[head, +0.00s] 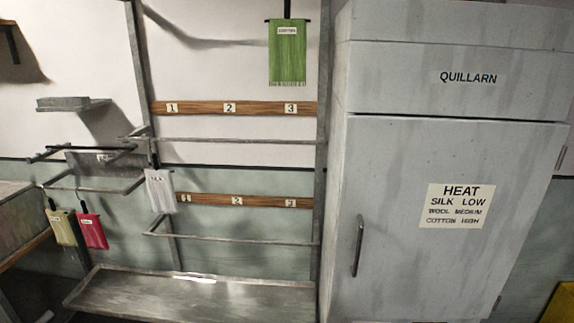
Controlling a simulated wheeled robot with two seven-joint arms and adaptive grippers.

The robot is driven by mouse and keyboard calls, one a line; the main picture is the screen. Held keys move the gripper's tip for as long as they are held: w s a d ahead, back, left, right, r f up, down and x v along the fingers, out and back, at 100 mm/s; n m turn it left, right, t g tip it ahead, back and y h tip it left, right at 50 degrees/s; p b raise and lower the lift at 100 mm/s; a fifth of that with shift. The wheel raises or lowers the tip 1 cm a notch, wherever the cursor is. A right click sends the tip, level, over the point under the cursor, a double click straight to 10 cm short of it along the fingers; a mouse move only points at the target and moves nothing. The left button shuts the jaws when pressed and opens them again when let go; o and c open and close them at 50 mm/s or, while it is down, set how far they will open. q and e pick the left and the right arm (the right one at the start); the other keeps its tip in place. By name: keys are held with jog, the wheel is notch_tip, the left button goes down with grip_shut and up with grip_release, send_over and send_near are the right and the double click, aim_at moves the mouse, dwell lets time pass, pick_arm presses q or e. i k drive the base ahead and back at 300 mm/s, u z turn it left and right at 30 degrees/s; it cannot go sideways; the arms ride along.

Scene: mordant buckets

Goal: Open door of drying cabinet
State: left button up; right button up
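The drying cabinet (400,172) is a tall grey metal cabinet filling the right side of the head view. Its upper panel (425,79) is labelled QUILLARN. Its door (395,262) is closed and carries a white sign (456,206) reading HEAT, SILK LOW, WOOL MEDIUM, COTTON HIGH. A vertical bar handle (358,246) is on the door's left side. Hinges (561,158) show along the right edge. Neither of my grippers is in view.
Left of the cabinet stands a metal rack with rails (235,141), numbered wooden strips (200,108) and a low metal tray (190,297). Green (287,52), white (159,191), red (91,230) and yellowish (61,228) cloths hang there. A yellow object (560,303) is at bottom right.

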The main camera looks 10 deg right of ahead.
aim_at(435, 217)
jog(key=z, duration=1.2)
jog(key=k, duration=0.5)
jog(key=u, duration=1.65)
jog(key=i, duration=0.4)
jog(key=z, duration=0.95)
